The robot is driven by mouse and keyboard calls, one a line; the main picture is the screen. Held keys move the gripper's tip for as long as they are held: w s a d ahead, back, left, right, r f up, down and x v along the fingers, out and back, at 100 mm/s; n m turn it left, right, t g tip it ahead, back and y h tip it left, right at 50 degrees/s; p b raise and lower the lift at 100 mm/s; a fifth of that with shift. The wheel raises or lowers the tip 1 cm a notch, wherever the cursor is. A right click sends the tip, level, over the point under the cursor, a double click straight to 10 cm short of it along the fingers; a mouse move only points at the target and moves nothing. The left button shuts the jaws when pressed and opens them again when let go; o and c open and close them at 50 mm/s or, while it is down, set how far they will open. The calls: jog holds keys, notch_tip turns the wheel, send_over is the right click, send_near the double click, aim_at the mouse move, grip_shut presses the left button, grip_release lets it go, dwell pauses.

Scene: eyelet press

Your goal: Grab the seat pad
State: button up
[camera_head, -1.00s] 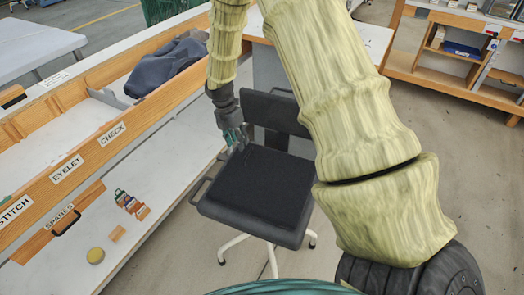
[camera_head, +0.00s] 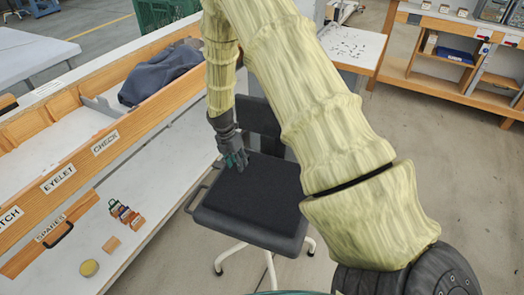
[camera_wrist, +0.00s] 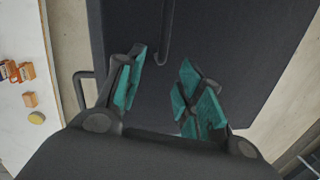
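The seat pad (camera_head: 255,190) is a flat, dark square lying on the seat of a dark office chair (camera_head: 250,230). In the wrist view the pad (camera_wrist: 235,50) fills most of the picture beyond the fingers. A thin dark loop or strap (camera_wrist: 166,35) with a hooked end lies against it. My gripper (camera_head: 236,161) is over the rear left part of the pad, pointing down at it. Its teal-padded fingers (camera_wrist: 162,82) are apart with nothing between them. I cannot tell whether the fingertips touch the pad.
The chair backrest (camera_head: 262,125) stands close behind my gripper. A side handle (camera_wrist: 82,90) sticks out at the chair's left. The white workbench (camera_head: 150,215) with wooden rails runs along the left, bearing a yellow round piece (camera_head: 89,268) and small blocks. Floor is clear at right.

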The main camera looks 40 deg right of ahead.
jog(key=shift+d+f, duration=0.2)
jog(key=shift+f, duration=0.85)
jog(key=shift+d+f, duration=0.15)
jog(key=shift+f, duration=0.85)
grip_shut()
